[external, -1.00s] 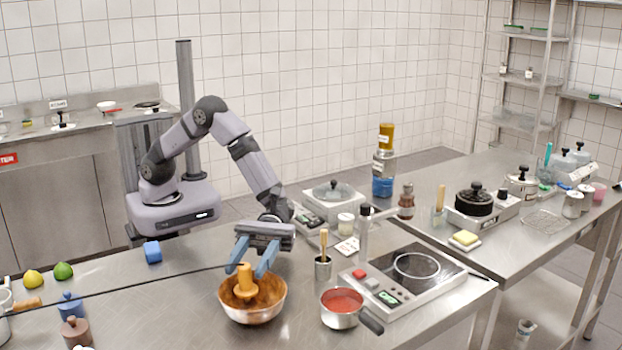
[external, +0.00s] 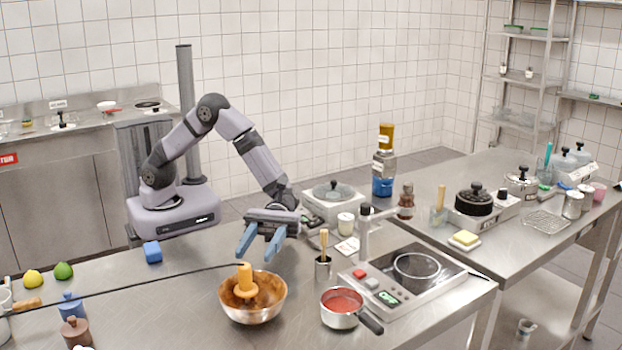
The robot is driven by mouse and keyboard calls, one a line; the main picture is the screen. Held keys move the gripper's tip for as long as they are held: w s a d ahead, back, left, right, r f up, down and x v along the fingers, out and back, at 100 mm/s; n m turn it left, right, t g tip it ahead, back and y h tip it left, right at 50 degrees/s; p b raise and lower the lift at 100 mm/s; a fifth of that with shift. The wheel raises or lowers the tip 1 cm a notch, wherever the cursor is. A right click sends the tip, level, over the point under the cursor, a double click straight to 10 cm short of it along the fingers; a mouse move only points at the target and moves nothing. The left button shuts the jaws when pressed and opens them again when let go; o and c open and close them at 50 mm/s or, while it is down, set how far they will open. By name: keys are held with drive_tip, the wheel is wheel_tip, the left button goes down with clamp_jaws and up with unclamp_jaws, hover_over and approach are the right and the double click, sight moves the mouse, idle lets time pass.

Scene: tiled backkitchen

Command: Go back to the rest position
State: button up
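My gripper (external: 258,248) hangs over the steel table, its two blue fingers apart with nothing between them. It is above and behind a copper-coloured bowl (external: 232,305). An orange-yellow, knob-topped piece (external: 244,279) stands upright in the bowl, clear of the fingers. My arm is bent, reaching forward from its base behind the table.
A pan of red sauce (external: 343,301) and an induction hob (external: 415,280) sit to the right. A cup with a brush (external: 323,264) stands close right of my gripper. A blue block (external: 152,252) lies left. A dark thin line crosses the left foreground.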

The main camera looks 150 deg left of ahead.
drive_tip(key=s+d+r+m+g+y+p, duration=0.35)
drive_tip(key=s+d+m+g+p, duration=0.9)
drive_tip(key=s, duration=0.45)
drive_tip(key=s+a+r+m+y+p, duration=0.3)
drive_tip(key=s+r+m+y+p, duration=0.1)
drive_tip(key=s+m+p, duration=0.2)
drive_tip(key=s+a+r+m+y+p, duration=0.2)
drive_tip(key=s+r+m+y+p, duration=0.2)
drive_tip(key=s+m+y+p, duration=0.1)
drive_tip(key=s+m+p, duration=0.1)
drive_tip(key=s+m, duration=0.1)
drive_tip(key=m, duration=0.1)
drive_tip(key=shift+s+a+p, duration=0.15)
drive_tip(key=shift+a+p, duration=0.2)
drive_tip(key=shift+a, duration=0.05)
